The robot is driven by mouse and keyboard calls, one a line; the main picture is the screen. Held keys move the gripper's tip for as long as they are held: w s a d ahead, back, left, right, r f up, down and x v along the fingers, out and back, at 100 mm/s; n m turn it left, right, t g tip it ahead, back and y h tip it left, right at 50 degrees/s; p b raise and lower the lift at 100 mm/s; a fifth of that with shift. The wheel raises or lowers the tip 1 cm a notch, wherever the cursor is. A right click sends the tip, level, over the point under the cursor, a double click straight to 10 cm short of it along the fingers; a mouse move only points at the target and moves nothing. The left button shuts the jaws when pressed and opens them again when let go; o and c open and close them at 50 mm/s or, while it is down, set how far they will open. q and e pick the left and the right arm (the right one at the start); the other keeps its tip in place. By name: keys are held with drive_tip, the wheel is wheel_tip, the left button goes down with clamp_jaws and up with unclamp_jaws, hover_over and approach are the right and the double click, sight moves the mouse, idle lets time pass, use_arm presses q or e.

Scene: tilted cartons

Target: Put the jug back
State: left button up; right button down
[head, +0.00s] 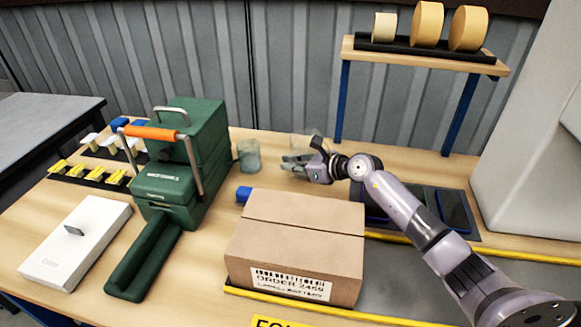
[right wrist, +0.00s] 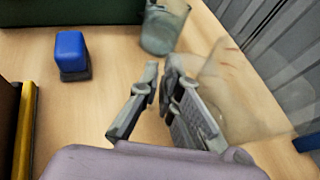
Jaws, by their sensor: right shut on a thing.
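My right gripper (head: 300,163) is over the back middle of the bench, with its fingers pointing left. In the right wrist view my right gripper (right wrist: 155,105) is shut on the clear jug (right wrist: 243,95), which shows as a see-through shape beside the fingers. The jug is faint and partly hidden by the gripper, so its tilt and whether it touches the bench cannot be told. A greyish clear tumbler (head: 248,155) stands on the bench left of the gripper; it also shows in the right wrist view (right wrist: 164,28). My left gripper is not in view.
A closed carton (head: 300,228) stands in front of the gripper, with a blue block (head: 243,194) at its left. A green machine (head: 190,165) with an orange handle stands left. A raised shelf (head: 425,54) stands behind, with dark trays (head: 455,210) at right.

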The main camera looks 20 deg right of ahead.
drive_tip(key=shift+f, duration=0.35)
drive_tip(key=shift+f, duration=0.1)
drive_tip(key=c, duration=1.8)
unclamp_jaws()
drive_tip(key=shift+r, duration=0.2)
drive_tip(key=b+v, duration=0.1)
drive_tip(key=v, duration=1.1)
drive_tip(key=shift+f, duration=0.1)
